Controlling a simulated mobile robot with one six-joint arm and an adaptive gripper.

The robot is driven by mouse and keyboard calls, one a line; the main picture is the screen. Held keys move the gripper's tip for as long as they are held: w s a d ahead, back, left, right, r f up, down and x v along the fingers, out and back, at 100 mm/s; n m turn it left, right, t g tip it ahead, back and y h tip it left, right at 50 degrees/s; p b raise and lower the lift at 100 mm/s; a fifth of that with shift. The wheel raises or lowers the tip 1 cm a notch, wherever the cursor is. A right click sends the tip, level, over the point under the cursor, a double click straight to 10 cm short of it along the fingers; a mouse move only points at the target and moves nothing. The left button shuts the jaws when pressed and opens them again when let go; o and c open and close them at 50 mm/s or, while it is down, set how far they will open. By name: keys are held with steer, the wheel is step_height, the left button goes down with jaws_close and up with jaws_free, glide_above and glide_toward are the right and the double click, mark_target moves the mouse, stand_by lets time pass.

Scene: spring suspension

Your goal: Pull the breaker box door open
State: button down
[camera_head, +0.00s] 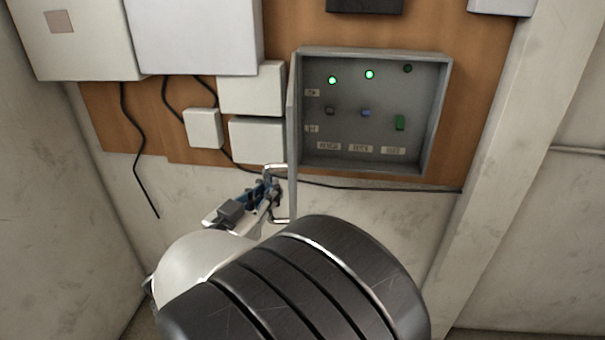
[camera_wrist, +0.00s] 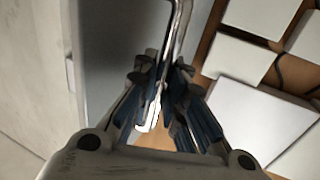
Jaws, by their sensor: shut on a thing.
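The grey breaker box (camera_head: 438,115) on the wall is open, and its inside shows in the head view. Its door (camera_head: 292,140) stands swung out at the box's left side, seen nearly edge-on. In the wrist view the door (camera_wrist: 112,45) is a grey panel left of the fingers. A metal bar handle (camera_head: 275,168) sticks out from the door's outer face; it also shows in the wrist view (camera_wrist: 183,22). My gripper (camera_head: 271,190) is shut on this handle; its blue-padded fingers (camera_wrist: 160,85) close around the bar. The fingers hide part of the handle.
Inside the box are lit green lamps (camera_head: 369,75), small switches (camera_head: 366,113) and labels. White boxes (camera_head: 252,88) are mounted on the brown board left of the door. Black cables (camera_head: 139,170) hang below. A concrete pillar (camera_head: 490,170) stands at right.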

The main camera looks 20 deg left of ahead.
steer(key=c, duration=1.8)
jaws_free()
steer(key=shift+s, duration=0.2)
steer(key=shift+o, duration=1)
steer(key=shift+w, duration=0.1)
